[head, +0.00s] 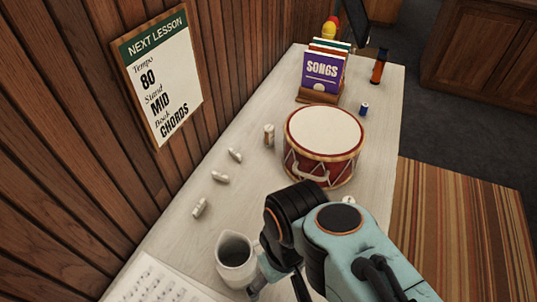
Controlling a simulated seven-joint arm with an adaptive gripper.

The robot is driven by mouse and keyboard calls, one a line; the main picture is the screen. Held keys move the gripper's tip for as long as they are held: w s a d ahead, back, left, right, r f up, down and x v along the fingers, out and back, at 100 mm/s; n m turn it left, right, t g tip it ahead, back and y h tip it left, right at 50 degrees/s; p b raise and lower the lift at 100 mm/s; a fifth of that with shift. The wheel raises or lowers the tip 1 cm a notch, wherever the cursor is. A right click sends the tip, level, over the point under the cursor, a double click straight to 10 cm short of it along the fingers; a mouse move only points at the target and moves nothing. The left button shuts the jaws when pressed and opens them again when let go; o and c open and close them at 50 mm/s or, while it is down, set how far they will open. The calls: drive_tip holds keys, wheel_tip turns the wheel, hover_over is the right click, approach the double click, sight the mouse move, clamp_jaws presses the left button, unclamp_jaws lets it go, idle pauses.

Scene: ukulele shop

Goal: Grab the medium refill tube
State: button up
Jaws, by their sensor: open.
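Three small whitish tubes lie apart on the pale table along the wall side: an upper tube (235,155), a middle tube (220,177) and a lower tube (200,207). They look alike in size here, and I cannot tell which is the medium refill tube. My gripper (277,291) is low in the picture, right of the white pitcher and clear of all three tubes. It is open, partly hidden behind my arm and cut by the bottom edge. I see nothing held in it.
A white pitcher (236,260) stands close to my gripper. A red drum (321,168) stands mid-table, with a small brown cylinder (269,135) beside it. Songbooks (322,72), a blue cylinder (363,109) and an amber bottle (378,68) stand farther back. Sheet music (155,282) lies at front.

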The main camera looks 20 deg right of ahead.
drive_tip(key=w+d+n+t, duration=0.1)
drive_tip(key=w+d+t, duration=0.1)
drive_tip(key=w, duration=0.7)
drive_tip(key=w+d+n+t, duration=0.1)
drive_tip(key=w+d+t, duration=0.15)
drive_tip(key=w, duration=0.65)
drive_tip(key=d+f+g, duration=0.1)
drive_tip(key=d+f, duration=0.2)
drive_tip(key=f, duration=0.3)
drive_tip(key=d+f+m+g, duration=0.1)
drive_tip(key=d+f+g, duration=0.1)
drive_tip(key=f, duration=0.4)
drive_tip(key=d+f+g, duration=0.1)
drive_tip(key=d+f, duration=0.3)
drive_tip(key=f, duration=0.2)
drive_tip(key=shift+w+d+f+m+g+h, duration=0.1)
drive_tip(key=shift+w+d+m+g+h, duration=0.05)
drive_tip(key=shift+m+g+h, duration=0.2)
wheel_tip(320, 180, down, 6)
drive_tip(key=shift+r, duration=0.15)
drive_tip(key=c, duration=1.2)
